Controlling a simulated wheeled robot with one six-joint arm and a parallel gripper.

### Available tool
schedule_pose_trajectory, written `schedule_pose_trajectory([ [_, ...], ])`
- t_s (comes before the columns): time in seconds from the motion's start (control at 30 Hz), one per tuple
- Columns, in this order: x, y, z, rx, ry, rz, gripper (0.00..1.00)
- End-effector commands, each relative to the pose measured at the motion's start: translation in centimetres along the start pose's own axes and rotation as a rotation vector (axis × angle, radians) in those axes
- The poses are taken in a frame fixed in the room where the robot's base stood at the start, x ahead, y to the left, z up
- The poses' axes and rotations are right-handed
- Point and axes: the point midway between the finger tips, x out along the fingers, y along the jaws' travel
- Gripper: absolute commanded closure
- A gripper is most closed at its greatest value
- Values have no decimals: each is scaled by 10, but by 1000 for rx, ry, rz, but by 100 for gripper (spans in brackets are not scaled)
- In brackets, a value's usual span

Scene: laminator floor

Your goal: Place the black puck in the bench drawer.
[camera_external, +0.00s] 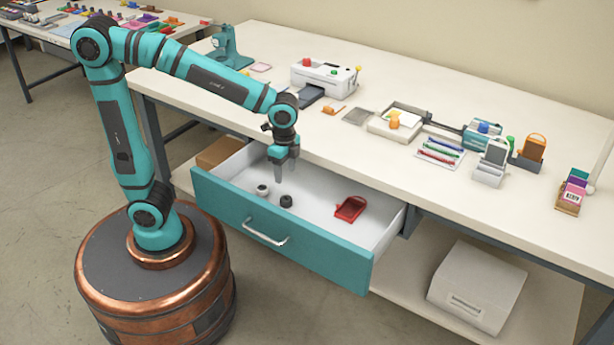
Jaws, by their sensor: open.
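The bench drawer (330,257) is pulled out from under the bench, with a teal front and a white inside. A small black puck (286,201) sits on the drawer floor, left of the middle. My gripper (282,176) is open and points down over the drawer, just above the black puck and apart from it, as far as this view shows. A white or grey puck-like piece (262,190) lies left of the black one. A red tray-like item (350,208) lies in the right part of the drawer.
The bench top (420,185) carries a white laminator-like machine (325,76), a tray (398,123), pens (440,149) and several holders at the right. A white box (476,285) stands on the lower shelf.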

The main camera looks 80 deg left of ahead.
Motion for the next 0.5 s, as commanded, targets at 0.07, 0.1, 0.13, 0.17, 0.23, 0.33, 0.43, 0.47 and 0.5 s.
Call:
schedule_pose_trajectory([
  [0.07,-7,0,0,0,1,-1,42],
  [0.1,-9,0,0,0,1,-1,42],
  [0.13,-11,0,0,0,1,-1,42],
  [0.17,-12,0,0,0,1,0,42],
  [0.23,-13,0,0,0,0,0,42],
  [0.33,-14,0,0,0,0,0,42],
  [0.43,-14,0,0,-1,2,-1,42],
  [0.47,-14,0,1,-3,6,-3,42],
  [0.5,-16,-1,1,-7,15,-9,42],
])
